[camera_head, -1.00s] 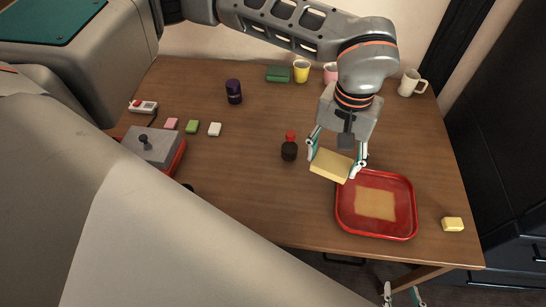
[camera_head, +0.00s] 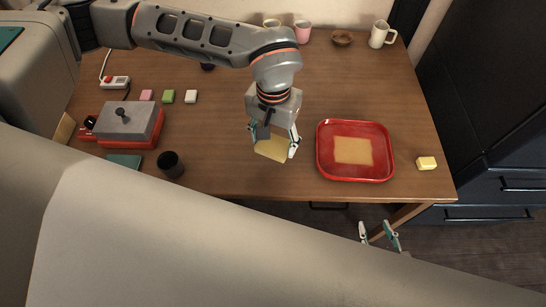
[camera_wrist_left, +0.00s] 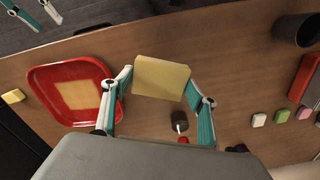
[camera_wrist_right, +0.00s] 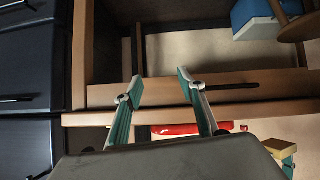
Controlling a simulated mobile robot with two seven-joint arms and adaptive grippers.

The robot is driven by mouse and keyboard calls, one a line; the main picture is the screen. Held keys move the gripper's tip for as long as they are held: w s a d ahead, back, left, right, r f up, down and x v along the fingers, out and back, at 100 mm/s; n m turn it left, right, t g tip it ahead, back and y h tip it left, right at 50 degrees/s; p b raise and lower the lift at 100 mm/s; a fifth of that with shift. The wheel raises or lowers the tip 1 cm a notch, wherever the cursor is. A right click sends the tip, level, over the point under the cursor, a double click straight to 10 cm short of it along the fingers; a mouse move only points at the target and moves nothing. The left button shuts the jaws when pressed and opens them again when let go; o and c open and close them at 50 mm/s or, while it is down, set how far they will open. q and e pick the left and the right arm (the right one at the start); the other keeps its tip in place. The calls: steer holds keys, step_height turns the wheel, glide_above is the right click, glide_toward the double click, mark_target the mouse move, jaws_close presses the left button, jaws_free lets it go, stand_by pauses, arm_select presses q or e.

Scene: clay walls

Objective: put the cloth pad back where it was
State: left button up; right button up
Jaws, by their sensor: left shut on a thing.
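The cloth pad (camera_head: 270,151) is a pale yellow, flat square. My left gripper (camera_head: 273,140) is shut on it and holds it over the table, left of the red tray (camera_head: 323,165) and apart from it. In the left wrist view the pad (camera_wrist_left: 162,77) sits between the two fingertips. The tray has a tan square (camera_head: 353,150) on its floor, which also shows in the left wrist view (camera_wrist_left: 77,95). My right gripper (camera_head: 378,234) is open and empty, beyond the table's front edge; its spread fingers show in the right wrist view (camera_wrist_right: 158,90).
A yellow block (camera_head: 427,163) lies right of the tray. A dark cup (camera_head: 171,165) and a red device with a grey lever top (camera_head: 128,126) stand at left. A white mug (camera_head: 380,35), wooden bowl (camera_head: 342,39) and pink cup (camera_head: 303,32) stand at the back.

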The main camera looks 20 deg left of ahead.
mark_target(273, 145)
arm_select(q)
steer(key=shift+f, duration=4.35)
steer(key=shift+f, duration=0.2)
steer(key=o, duration=1)
steer(key=shift+r, duration=0.1)
steer(key=shift+r, duration=0.2)
step_height(273, 145, up, 12)
steer(key=shift+f, duration=0.1)
